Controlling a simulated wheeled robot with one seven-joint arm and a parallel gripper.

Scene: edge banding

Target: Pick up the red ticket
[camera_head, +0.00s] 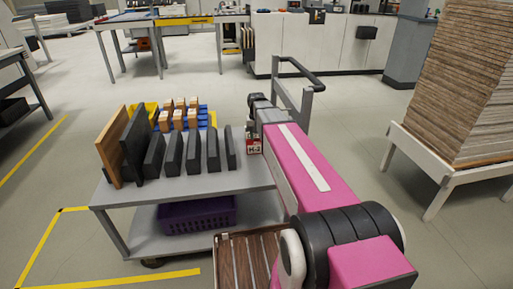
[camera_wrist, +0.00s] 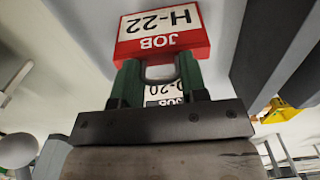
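The red ticket (camera_head: 253,147), a red-edged card with a white face, shows at the right end of the cart top beside the row of dark panels. In the wrist view the red ticket (camera_wrist: 161,42) appears upside down, reading "JOB H-22", just beyond my fingertips. My gripper (camera_wrist: 158,68) has two green fingers apart, with a clear gap between them. The fingertips overlap the ticket's near edge in the picture; I cannot tell whether they touch it. A second white card (camera_wrist: 165,92), partly hidden, shows through the gap. My arm hides much of the gripper in the head view.
The grey cart (camera_head: 200,184) carries dark upright panels (camera_head: 193,151), a brown board (camera_head: 112,147) and blue bins (camera_head: 187,118) with wooden blocks. A purple basket (camera_head: 197,213) sits on its lower shelf. A stacked-board pallet (camera_head: 465,75) stands right.

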